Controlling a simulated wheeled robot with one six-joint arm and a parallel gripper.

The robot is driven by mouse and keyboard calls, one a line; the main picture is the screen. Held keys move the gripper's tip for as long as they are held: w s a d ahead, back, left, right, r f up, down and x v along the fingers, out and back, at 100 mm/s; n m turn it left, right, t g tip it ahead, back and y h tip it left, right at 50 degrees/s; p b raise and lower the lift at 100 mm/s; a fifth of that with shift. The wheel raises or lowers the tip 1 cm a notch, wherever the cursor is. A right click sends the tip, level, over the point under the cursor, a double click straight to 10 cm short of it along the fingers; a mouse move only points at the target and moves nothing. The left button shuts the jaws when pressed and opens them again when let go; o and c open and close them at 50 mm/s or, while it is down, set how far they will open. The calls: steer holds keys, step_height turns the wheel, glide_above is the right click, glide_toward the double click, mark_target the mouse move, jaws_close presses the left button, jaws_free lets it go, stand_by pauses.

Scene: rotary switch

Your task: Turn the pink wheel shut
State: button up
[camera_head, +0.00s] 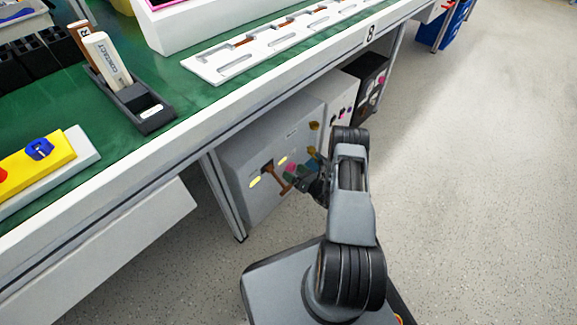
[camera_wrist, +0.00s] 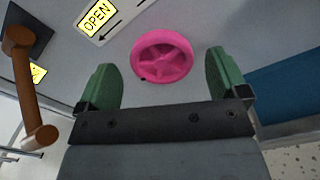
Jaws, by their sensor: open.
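In the wrist view a pink wheel (camera_wrist: 162,57) with spokes sits on the grey panel of a cabinet. My gripper (camera_wrist: 162,78) has green fingers, wide apart, one to the left and one to the right of the wheel in the picture. The fingers hold nothing, and I cannot tell how far off the wheel is. In the head view my gripper (camera_head: 302,183) is at the front of the grey cabinet (camera_head: 240,150) under the bench. The wheel is small there and mostly hidden by my gripper and arm.
A yellow OPEN label (camera_wrist: 97,17) with an arrow is up and left of the wheel. A brown lever handle (camera_wrist: 27,85) stands out from the panel at the left. A blue surface (camera_wrist: 285,92) is at the right. The bench edge (camera_head: 300,72) overhangs the cabinet; open floor (camera_head: 480,180) lies to the right.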

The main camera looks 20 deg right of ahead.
steer(key=shift+x, duration=0.9)
steer(key=shift+d, duration=0.15)
steer(key=c, duration=0.9)
